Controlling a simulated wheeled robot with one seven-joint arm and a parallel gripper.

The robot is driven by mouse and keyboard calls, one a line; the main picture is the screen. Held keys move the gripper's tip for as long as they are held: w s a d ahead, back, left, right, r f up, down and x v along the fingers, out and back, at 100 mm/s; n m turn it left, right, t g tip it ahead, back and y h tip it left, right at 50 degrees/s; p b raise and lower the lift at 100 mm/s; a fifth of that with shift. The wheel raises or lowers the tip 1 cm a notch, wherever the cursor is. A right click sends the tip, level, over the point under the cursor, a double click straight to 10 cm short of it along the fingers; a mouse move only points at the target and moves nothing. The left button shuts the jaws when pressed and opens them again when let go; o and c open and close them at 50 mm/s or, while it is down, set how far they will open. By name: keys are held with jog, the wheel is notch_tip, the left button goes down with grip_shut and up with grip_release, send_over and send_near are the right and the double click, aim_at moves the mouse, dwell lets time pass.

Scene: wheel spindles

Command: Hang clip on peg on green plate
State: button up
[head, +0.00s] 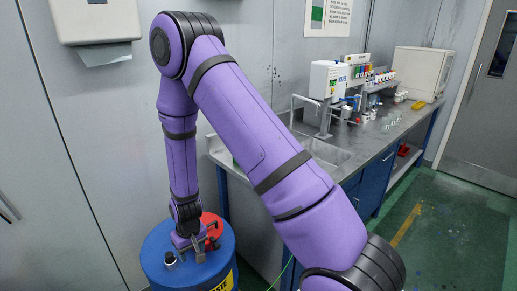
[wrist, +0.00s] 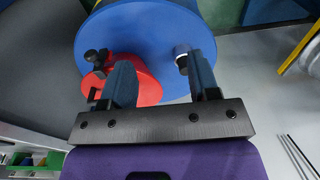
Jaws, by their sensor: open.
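No green plate is plainly seen in either view. A red plate (head: 207,219) lies on the blue drum top (head: 153,245); it also shows in the wrist view (wrist: 147,88). Dark knobbed parts (wrist: 96,58) stand at the red plate's left edge in the wrist view; whether they are the peg or the clip I cannot tell. A small black and silver cylinder (wrist: 181,52) stands on the blue top beside the right finger. My gripper (wrist: 160,75) is open over the drum, its fingers wide apart, with nothing seen held between them.
In the head view, a steel sink bench (head: 345,150) with dispensers and bottles runs along the wall at right. A wall-mounted box (head: 95,20) is at upper left. Green floor (head: 450,235) is open at right. The grey wall is close behind the drum.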

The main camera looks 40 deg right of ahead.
jog(key=s+d+r+t, duration=0.1)
jog(key=s+r, duration=0.1)
jog(key=r, duration=1.2)
jog(key=s+d+r+t, duration=0.1)
jog(key=s+d+r, duration=0.1)
jog(key=r, duration=1.2)
jog(key=s+d+r+t, duration=0.1)
jog(key=s+d+r, duration=0.1)
jog(key=s+r, duration=0.6)
jog(key=s+d+r+t, duration=0.1)
jog(key=s+d+r, duration=0.1)
jog(key=s+r, duration=0.6)
jog(key=s, duration=0.4)
jog(key=shift+s+t, duration=0.25)
jog(key=shift+t, duration=0.05)
